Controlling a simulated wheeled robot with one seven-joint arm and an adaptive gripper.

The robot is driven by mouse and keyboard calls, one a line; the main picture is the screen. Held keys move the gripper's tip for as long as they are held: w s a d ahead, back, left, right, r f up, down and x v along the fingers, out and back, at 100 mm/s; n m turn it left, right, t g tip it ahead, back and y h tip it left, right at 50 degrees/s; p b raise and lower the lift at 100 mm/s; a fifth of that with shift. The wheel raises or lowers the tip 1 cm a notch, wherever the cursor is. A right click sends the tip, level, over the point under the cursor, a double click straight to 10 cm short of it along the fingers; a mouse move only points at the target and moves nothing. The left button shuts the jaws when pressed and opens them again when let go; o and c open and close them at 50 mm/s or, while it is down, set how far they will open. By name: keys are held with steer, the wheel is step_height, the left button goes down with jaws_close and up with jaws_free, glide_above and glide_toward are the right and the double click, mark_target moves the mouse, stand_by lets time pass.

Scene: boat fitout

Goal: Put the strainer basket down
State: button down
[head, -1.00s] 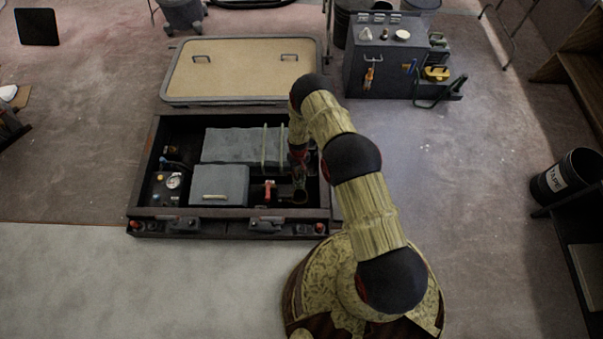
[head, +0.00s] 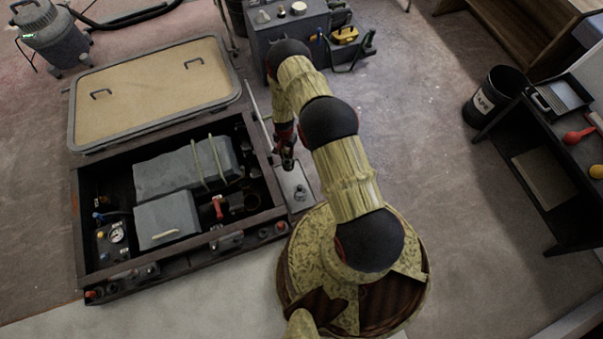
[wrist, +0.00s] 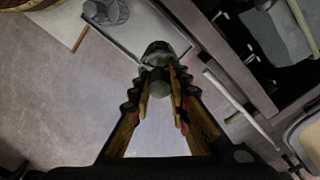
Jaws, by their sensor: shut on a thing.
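My gripper (wrist: 160,85) is shut on the strainer basket (wrist: 158,52), a small dark greenish, partly see-through piece at the fingertips in the wrist view. In the head view my gripper (head: 287,157) hangs just outside the right wall of the open bilge bay (head: 262,160), and the basket is too small to make out clearly. A pale grey tray (head: 297,178) lies on the floor below and in front of it, with a round grey lid (head: 300,193) on it. The tray (wrist: 150,28) and lid (wrist: 105,10) also show ahead of the basket in the wrist view.
The bay holds grey boxes, a red-handled valve (head: 218,206) and a dark round opening (head: 237,203). The tan hatch cover (head: 150,88) lies behind it. Open floor lies between.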

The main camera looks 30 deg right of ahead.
mark_target(289, 161)
steer(key=m, duration=0.1)
steer(key=d+m, duration=0.1)
steer(key=shift+m, duration=1.1)
steer(key=shift+f, duration=0.25)
step_height(289, 161, down, 10)
steer(key=b, duration=0.3)
steer(key=shift+r+b, duration=0.2)
steer(key=shift+b, duration=0.2)
steer(key=shift+f, duration=0.2)
steer(key=c, duration=1.7)
jaws_free()
steer(key=shift+r, duration=0.1)
